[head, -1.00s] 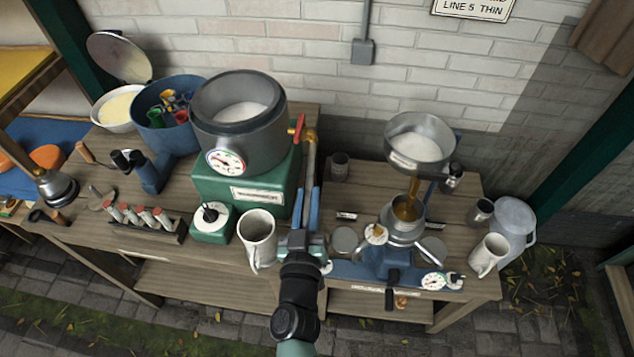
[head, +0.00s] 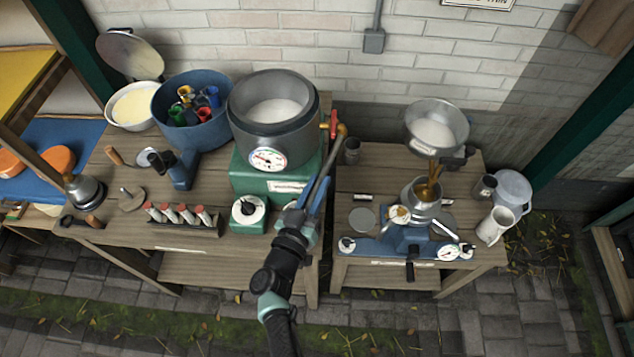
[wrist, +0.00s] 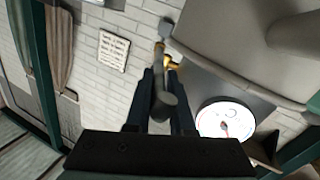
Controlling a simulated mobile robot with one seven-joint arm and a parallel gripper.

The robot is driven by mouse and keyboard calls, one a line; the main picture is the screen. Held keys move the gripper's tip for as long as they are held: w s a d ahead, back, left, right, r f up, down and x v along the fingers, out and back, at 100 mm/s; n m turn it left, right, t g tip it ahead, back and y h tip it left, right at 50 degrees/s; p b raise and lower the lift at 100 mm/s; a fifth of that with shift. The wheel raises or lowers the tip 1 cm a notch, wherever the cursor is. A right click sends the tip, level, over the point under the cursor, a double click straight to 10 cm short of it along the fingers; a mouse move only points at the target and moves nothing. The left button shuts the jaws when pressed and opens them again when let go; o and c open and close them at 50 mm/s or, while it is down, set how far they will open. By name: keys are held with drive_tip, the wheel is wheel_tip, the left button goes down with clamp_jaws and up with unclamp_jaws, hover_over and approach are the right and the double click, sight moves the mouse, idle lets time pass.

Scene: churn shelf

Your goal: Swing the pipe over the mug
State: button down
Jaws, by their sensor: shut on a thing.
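The grey pipe (head: 322,178) hangs from a brass elbow (head: 340,130) on the right side of the grey vat (head: 272,120). My gripper (head: 314,198) has its blue fingers shut on the pipe's lower part. In the wrist view the pipe (wrist: 158,88) runs between the two fingers (wrist: 160,105) toward the brass joint. A cream mug (head: 497,225) stands at the right end of the table, away from the pipe. The mug that stood in front of the vat is not clearly visible; my arm covers much of that spot.
A red valve handle (head: 333,124) sits beside the elbow. A green box with a knob (head: 248,212) stands in front of the vat. A rack of red-capped vials (head: 180,218) is at left. A metal funnel (head: 436,128) pours amber liquid at right.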

drive_tip(key=shift+f, duration=0.1)
drive_tip(key=c, duration=0.8)
unclamp_jaws()
drive_tip(key=b+v, duration=0.1)
drive_tip(key=v, duration=1.2)
